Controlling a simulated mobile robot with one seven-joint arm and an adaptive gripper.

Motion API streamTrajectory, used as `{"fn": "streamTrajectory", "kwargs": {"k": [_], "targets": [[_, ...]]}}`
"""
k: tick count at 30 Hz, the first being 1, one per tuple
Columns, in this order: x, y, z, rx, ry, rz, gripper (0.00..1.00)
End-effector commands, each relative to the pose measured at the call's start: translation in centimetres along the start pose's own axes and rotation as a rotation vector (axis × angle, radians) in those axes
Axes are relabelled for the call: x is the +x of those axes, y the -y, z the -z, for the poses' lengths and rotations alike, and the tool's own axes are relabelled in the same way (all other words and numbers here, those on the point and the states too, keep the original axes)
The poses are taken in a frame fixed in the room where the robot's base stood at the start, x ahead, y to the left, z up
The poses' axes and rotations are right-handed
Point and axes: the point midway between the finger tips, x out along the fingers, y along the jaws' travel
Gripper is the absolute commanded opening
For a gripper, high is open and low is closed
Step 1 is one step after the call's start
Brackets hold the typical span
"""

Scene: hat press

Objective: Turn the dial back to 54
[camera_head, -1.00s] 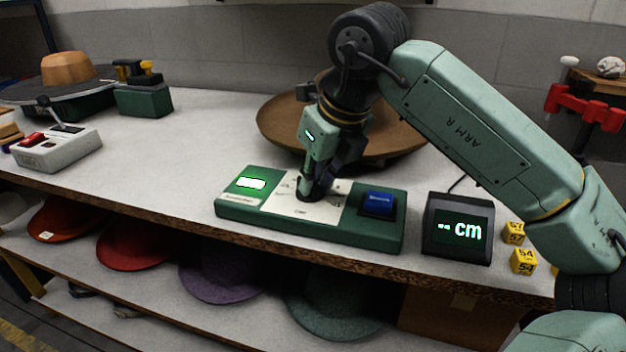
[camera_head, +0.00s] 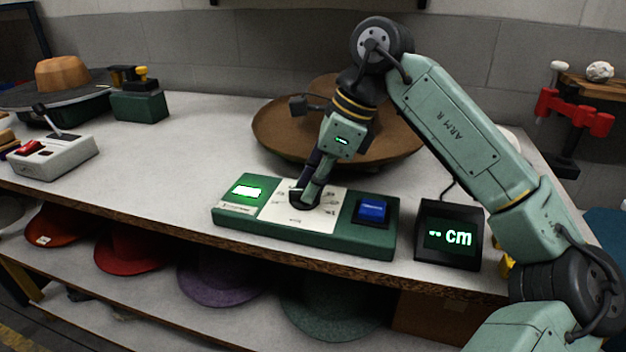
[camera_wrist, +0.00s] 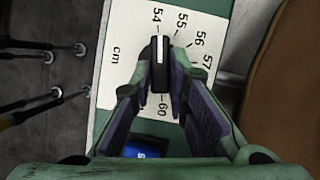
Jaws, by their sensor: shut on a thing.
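The black dial (camera_wrist: 160,62) sits on a white scale plate marked cm, with numbers from 54 upward, in the wrist view. Its white pointer line points up the picture, at or very near the 54 mark (camera_wrist: 157,16). My gripper (camera_wrist: 162,84) is shut on the dial, with one finger on each side. In the head view my gripper (camera_head: 303,196) reaches down to the scale plate (camera_head: 318,212) of the green control box (camera_head: 290,236) and largely hides the dial.
The box has a lit green-white panel (camera_head: 247,191) on its left and a blue button (camera_head: 373,210) on its right. A black display (camera_head: 449,237) reading "-- cm" stands to the right. A brown hat (camera_head: 275,140) lies behind. Coloured hats fill the shelf below.

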Motion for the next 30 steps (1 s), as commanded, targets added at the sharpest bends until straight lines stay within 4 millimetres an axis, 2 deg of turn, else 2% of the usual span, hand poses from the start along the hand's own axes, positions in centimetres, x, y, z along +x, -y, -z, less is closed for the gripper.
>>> {"fn": "streamTrajectory", "kwargs": {"k": [8, 21, 22, 30], "targets": [[0.37, -0.12, 0.08, -0.065, -0.006, -0.037, 0.00], [0.43, -0.15, 0.10, -0.074, -0.007, -0.041, 0.00], [0.44, -0.15, 0.10, -0.074, -0.007, -0.041, 0.17], [0.38, -0.07, 0.07, -0.072, -0.005, -0.038, 0.35]]}}
